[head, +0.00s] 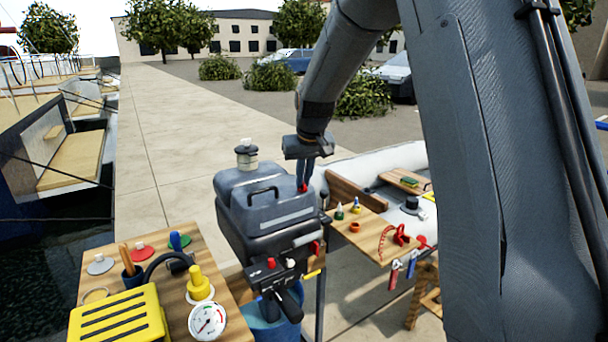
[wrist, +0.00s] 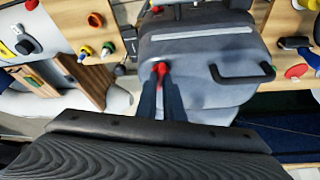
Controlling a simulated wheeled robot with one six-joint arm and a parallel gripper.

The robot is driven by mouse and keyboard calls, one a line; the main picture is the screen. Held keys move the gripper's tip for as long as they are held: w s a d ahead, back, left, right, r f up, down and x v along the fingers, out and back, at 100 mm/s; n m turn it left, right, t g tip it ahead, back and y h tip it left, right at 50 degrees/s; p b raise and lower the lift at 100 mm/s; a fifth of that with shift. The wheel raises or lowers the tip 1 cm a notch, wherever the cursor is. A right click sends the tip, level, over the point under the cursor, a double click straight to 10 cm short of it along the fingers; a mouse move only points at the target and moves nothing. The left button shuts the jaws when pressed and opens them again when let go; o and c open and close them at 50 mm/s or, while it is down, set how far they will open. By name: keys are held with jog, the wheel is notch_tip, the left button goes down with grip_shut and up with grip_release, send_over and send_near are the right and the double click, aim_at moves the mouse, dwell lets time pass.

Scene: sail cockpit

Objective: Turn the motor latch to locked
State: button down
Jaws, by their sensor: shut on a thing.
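The grey outboard motor (head: 262,222) stands upright at the middle of the head view, with a black carry handle on its cover. It fills the upper middle of the wrist view (wrist: 195,55). The small red motor latch (wrist: 160,68) is on the edge of the cover. My gripper (head: 303,185) reaches down to it from above, and its fingers (wrist: 161,80) are shut on the latch. Only the red tip shows between the fingers, so its turn angle is hard to tell.
A wooden table (head: 185,238) with a yellow box (head: 118,318), a gauge (head: 207,321) and other small items stands front left. A wooden board (head: 372,228) with bottles and red hardware lies right of the motor. A pale inflatable boat (head: 385,165) is behind it.

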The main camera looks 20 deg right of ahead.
jog(key=m, duration=0.2)
jog(key=m+h, duration=0.1)
jog(key=shift+w+a+m+h, duration=0.1)
jog(key=shift+a+m+h, duration=0.1)
jog(key=shift+m+h, duration=0.15)
jog(key=m+b, duration=0.1)
jog(key=m, duration=0.1)
jog(key=m+h+b, duration=0.1)
jog(key=m+b, duration=0.1)
jog(key=shift+w+a+f+m+g+h, duration=0.15)
jog(key=shift+m+g+h, duration=0.1)
jog(key=shift+m+g, duration=0.15)
jog(key=m+g+b, duration=0.1)
jog(key=m+b, duration=0.1)
jog(key=m, duration=0.1)
jog(key=shift+h, duration=0.4)
jog(key=shift+m+g+h+b, duration=0.35)
jog(key=shift+m+g, duration=0.25)
jog(key=shift+m, duration=0.95)
jog(key=c, duration=1.9)
grip_release()
jog(key=shift+o, duration=0.2)
jog(key=shift+a+r, duration=0.1)
jog(key=shift+r, duration=0.1)
